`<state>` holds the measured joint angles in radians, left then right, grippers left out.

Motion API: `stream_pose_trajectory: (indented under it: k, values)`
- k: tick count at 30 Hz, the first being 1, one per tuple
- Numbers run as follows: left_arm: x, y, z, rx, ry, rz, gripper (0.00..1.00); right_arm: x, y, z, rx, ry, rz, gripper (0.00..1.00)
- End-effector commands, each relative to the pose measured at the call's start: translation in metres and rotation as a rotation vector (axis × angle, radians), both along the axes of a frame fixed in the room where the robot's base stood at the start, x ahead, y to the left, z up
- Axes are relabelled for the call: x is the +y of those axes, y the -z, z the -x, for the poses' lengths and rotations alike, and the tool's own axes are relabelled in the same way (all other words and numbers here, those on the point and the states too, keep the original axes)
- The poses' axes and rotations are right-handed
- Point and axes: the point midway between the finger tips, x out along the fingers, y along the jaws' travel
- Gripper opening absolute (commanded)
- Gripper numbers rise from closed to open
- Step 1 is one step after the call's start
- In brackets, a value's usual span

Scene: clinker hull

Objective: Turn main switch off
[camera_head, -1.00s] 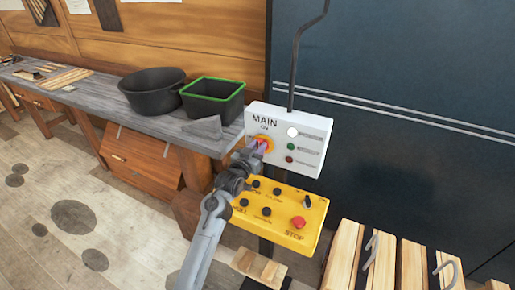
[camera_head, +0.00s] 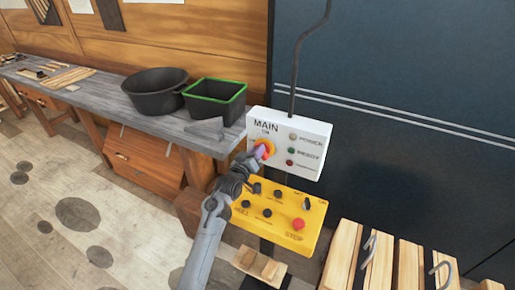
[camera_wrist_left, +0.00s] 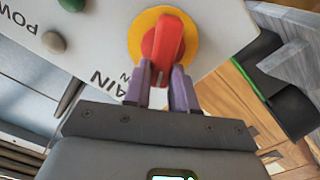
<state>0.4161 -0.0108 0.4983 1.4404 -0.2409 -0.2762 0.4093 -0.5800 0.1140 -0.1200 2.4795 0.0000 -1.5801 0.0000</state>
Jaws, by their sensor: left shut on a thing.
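The main switch is a red handle (camera_wrist_left: 168,38) on a round yellow plate (camera_wrist_left: 190,36), seen close in the left wrist view. In the head view the red and yellow switch (camera_head: 267,144) sits on a white box (camera_head: 310,163) marked MAIN, partly hidden by my gripper. My left gripper (camera_head: 260,152) is shut on the red handle, with its purple fingers on either side of it in the left wrist view (camera_wrist_left: 162,76). Beside the switch are a dull pale POWER lamp (camera_head: 293,137), a dark green READY lamp (camera_head: 291,151) and a dark red lamp (camera_head: 290,163). My right gripper is out of view.
A yellow panel (camera_head: 285,232) with black knobs and a red STOP button (camera_head: 299,224) is just below the box. A workbench (camera_head: 100,101) with a black tub (camera_head: 155,98) and a green-rimmed bin (camera_head: 215,105) is to the left. Wooden slats (camera_head: 380,262) are lower right.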

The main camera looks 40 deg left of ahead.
Motion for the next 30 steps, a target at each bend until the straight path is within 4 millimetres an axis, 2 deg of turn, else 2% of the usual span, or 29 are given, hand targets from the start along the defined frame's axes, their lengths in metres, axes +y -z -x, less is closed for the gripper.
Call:
stream_pose_trajectory:
  k: [12,30]
  values:
    - [0.005,0.004,0.001,-0.085,-0.001,0.39,0.0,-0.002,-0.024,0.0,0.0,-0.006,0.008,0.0]
    - [0.009,0.013,0.002,-0.196,0.0,0.877,0.0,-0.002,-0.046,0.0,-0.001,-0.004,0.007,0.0]
